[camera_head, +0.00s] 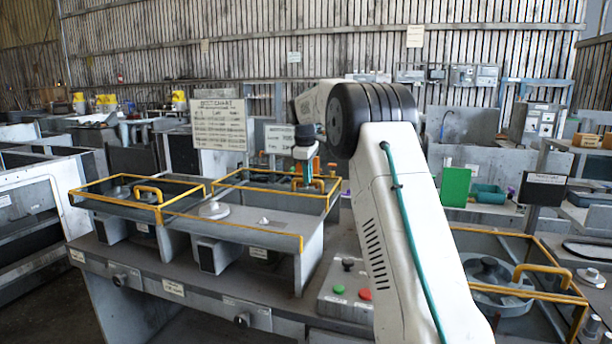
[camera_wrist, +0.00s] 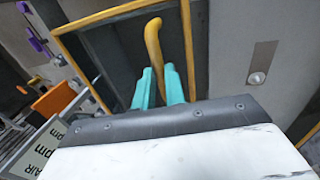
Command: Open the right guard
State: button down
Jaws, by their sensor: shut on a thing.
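The right guard is a yellow-edged frame (camera_head: 275,189) on the grey bench, right of a similar left guard (camera_head: 105,200). It looks roughly level in the head view. My gripper (camera_head: 305,168) is at its far right corner, with teal fingers pointing down. In the wrist view my gripper (camera_wrist: 161,88) is shut on the yellow handle (camera_wrist: 154,45), which rises between the two fingers. The handle's lower part is hidden by the gripper body. The guard's yellow frame (camera_wrist: 85,65) surrounds a dark panel there.
A control box with green and red buttons (camera_head: 350,292) sits at the bench front. Another yellow-framed guard (camera_head: 550,268) stands at the far right. A white sign (camera_head: 219,124) stands behind the bench. A green panel (camera_head: 454,187) is behind my arm's right side.

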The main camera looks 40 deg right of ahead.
jog(key=c, duration=1.5)
grip_release()
jog(key=shift+w+a, duration=0.1)
jog(key=shift+w, duration=0.05)
jog(key=shift+o, duration=0.2)
notch_tip(320, 180, up, 8)
jog(key=s+a, duration=0.1)
jog(key=shift+f, duration=0.15)
